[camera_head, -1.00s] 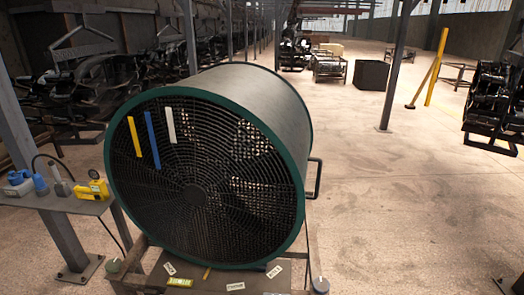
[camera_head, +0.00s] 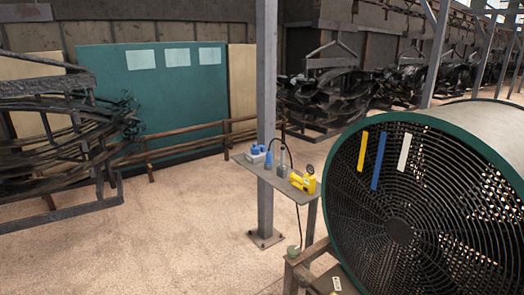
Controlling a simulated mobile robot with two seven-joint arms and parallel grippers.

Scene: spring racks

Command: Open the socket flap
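A small blue and grey unit (camera_head: 256,154), which looks like a socket, sits at the left end of a narrow grey shelf (camera_head: 268,177). It is too small for me to make out its flap or tell whether the flap is open. A blue upright piece (camera_head: 269,160) stands just right of it. A grey piece (camera_head: 282,164) with a black cable looping up from it stands further right. A yellow device (camera_head: 304,181) with a round dial is at the shelf's right end. Neither of my grippers is in view.
A big drum fan (camera_head: 345,250) with a green rim fills the right side. A grey steel post (camera_head: 266,90) rises by the shelf. A rack of dark springs (camera_head: 60,140) stands at left, before a teal board (camera_head: 170,105). The floor left of the shelf is clear.

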